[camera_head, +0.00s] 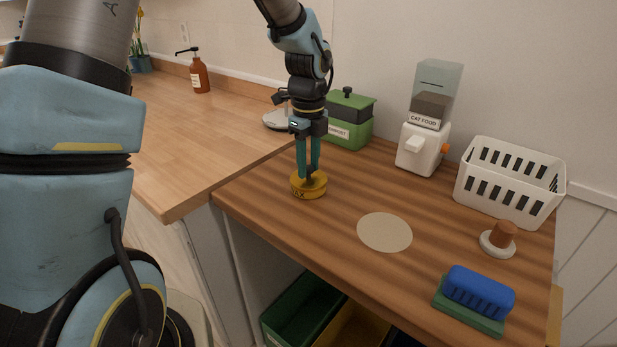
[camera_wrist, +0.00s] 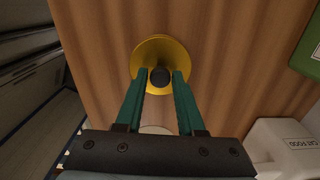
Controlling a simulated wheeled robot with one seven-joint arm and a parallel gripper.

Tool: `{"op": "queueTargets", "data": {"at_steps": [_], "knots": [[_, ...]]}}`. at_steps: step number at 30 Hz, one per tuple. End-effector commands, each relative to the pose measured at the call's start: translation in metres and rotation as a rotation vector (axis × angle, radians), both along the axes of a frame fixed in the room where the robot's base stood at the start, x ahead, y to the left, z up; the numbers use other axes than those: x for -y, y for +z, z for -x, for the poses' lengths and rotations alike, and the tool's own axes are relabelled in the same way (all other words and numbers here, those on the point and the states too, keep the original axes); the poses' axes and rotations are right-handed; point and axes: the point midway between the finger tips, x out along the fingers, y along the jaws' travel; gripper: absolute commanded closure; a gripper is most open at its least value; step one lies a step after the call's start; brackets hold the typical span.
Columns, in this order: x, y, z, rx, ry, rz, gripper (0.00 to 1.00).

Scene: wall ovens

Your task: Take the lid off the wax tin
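The yellow wax tin (camera_head: 299,190), lettered WAX on its side, stands upright on the wooden counter. Its round yellow lid (camera_wrist: 159,44) sits on top with a dark knob (camera_wrist: 160,76) in the middle. My gripper (camera_head: 308,170) points down over the tin, its teal fingers on either side of the knob. In the wrist view the fingertips (camera_wrist: 161,72) are apart, with what look like narrow gaps beside the knob. The gripper looks open; contact with the knob cannot be made out.
A flat beige disc (camera_head: 385,232) lies on bare counter right of the tin. Behind stand a green compost box (camera_head: 347,125) and a cat food dispenser (camera_head: 423,150). Farther right are a white basket (camera_head: 510,190), a wooden-knobbed piece (camera_head: 499,242) and a blue brush (camera_head: 478,293).

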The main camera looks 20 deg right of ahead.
Motion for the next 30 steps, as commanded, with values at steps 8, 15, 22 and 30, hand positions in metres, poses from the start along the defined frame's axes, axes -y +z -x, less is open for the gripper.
{"op": "queueTargets", "data": {"at_steps": [8,15,22,30], "knots": [[0.000,0.000,0.000,0.000,0.000,0.000,0.95],[0.000,0.000,0.000,0.000,0.000,0.000,1.00],[0.000,0.001,0.000,0.000,0.000,0.001,1.00],[0.001,0.036,-0.002,0.005,0.003,0.004,1.00]]}}
